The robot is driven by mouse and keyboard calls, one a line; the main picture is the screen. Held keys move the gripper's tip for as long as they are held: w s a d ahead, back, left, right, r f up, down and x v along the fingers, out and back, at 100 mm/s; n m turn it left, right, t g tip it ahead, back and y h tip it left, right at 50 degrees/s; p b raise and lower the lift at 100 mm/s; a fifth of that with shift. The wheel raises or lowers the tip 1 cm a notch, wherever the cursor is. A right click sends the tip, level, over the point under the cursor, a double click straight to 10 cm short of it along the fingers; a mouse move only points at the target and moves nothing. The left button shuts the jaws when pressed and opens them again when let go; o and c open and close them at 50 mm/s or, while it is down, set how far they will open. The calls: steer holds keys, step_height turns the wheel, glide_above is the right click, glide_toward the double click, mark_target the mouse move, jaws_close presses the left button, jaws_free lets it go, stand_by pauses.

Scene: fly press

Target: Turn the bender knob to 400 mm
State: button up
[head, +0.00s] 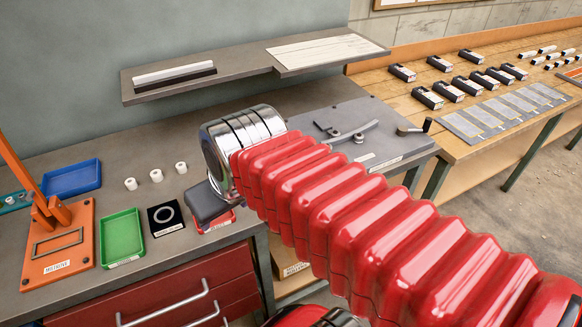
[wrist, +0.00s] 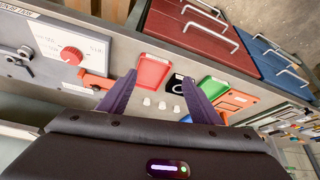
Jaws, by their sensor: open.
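The red bender knob (wrist: 72,56) sits on a white dial plate (wrist: 88,40) in the wrist view, at upper left. The marks around it are too small to read, so I cannot tell its setting. My gripper (wrist: 158,77) is open and empty, its two purple fingers apart, to the right of the knob and not touching it. In the head view my gripper (head: 208,204) appears as a dark block above the bench, left of the grey bender plate (head: 345,118). The knob does not show in the head view.
A red tray (wrist: 153,72), white cylinders (head: 156,175), a green tray (head: 122,238), a blue tray (head: 72,178) and an orange press (head: 57,250) occupy the bench. An orange-red part (wrist: 97,80) stands beside the dial. A shelf (head: 160,94) overhangs the bench's back.

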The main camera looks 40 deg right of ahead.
steer(key=w+d+m, duration=0.1)
steer(key=d, duration=1)
steer(key=w+d+r+m+g+h, duration=0.1)
steer(key=w+d+m, duration=0.1)
steer(key=d, duration=0.9)
steer(key=shift+w+d+m, duration=0.25)
steer(key=shift+d+m, duration=0.05)
steer(key=shift+d, duration=0.1)
steer(key=x, duration=1.3)
steer(key=shift+d+f, duration=0.2)
steer(key=shift+f, duration=0.15)
steer(key=c, duration=1.1)
